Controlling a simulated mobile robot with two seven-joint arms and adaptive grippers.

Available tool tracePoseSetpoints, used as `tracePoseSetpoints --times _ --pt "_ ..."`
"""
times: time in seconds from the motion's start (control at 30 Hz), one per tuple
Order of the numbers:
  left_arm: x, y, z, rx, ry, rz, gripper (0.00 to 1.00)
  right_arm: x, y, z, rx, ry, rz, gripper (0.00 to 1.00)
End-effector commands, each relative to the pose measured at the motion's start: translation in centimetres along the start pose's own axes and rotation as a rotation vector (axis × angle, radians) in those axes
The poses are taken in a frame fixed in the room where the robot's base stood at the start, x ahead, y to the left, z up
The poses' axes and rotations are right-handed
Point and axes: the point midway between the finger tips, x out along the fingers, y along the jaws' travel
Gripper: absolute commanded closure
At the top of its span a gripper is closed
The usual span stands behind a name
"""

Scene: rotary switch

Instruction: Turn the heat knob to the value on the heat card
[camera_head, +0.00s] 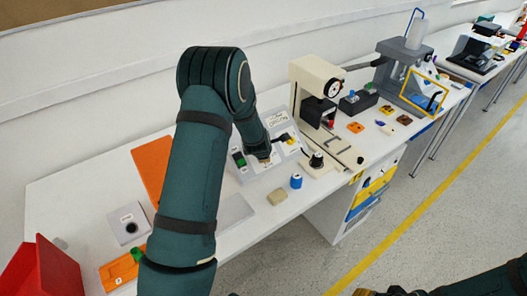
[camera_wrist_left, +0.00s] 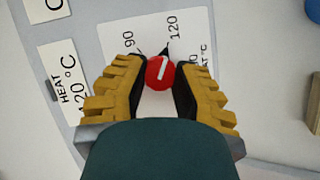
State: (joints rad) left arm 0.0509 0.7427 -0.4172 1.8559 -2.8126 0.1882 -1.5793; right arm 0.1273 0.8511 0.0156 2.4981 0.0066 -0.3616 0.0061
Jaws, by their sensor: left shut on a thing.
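The heat knob (camera_wrist_left: 161,73) is a red round cap with a white line, in the middle of the left wrist view. My left gripper (camera_wrist_left: 160,74) is shut on it, one yellow-and-black finger on each side. The white line runs toward the printed 120, slightly right of straight up; the exact alignment is hard to tell. The scale plate (camera_wrist_left: 114,37) shows 90 and 120. The heat card (camera_wrist_left: 61,90) on the left reads HEAT 120 °C. In the head view my left arm reaches the grey control panel (camera_head: 244,174) and hides the knob. My right gripper (camera_head: 390,291) is partly cut off at the bottom edge.
A cream press-like machine (camera_head: 307,76) stands right of the panel. A blue cylinder (camera_head: 296,181) and a beige block (camera_head: 277,197) lie in front. A red bin (camera_head: 42,272) and orange tray (camera_head: 122,272) are at lower left. Open floor lies to the right.

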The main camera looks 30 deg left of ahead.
Motion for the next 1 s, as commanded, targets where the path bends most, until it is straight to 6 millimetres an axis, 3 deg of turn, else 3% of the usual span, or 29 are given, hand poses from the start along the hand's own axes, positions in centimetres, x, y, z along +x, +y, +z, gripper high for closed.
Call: tracePoseSetpoints --times 0.17,0.2,0.27,0.3,0.67,0.83,1.0 --pt "0.0 0.2 0.1 -0.001 -0.001 0.005 1.00 0.0 0.0 0.0 0.000 0.000 0.000 0.53" --pt "0.0 0.2 0.1 -0.001 -0.001 0.005 0.59 0.0 0.0 0.0 0.000 0.000 0.000 0.53" --pt "0.0 0.1 0.1 -0.001 -0.001 0.004 0.38 0.0 0.0 0.0 0.000 0.000 0.000 0.53" --pt "0.0 0.1 0.1 -0.001 -0.001 0.004 0.36 0.0 0.0 0.0 0.000 0.000 0.000 0.53" --pt "-0.4 0.1 0.1 -0.001 -0.001 0.002 0.36 0.0 0.0 0.0 0.000 0.000 0.000 0.53" --pt "-2.7 0.1 0.2 -0.001 -0.003 0.003 0.36 0.0 0.0 0.0 0.000 0.000 0.000 0.53" --pt "-6.5 0.1 0.2 -0.001 -0.005 0.004 0.36 0.0 0.0 0.0 0.000 0.000 0.000 0.53"
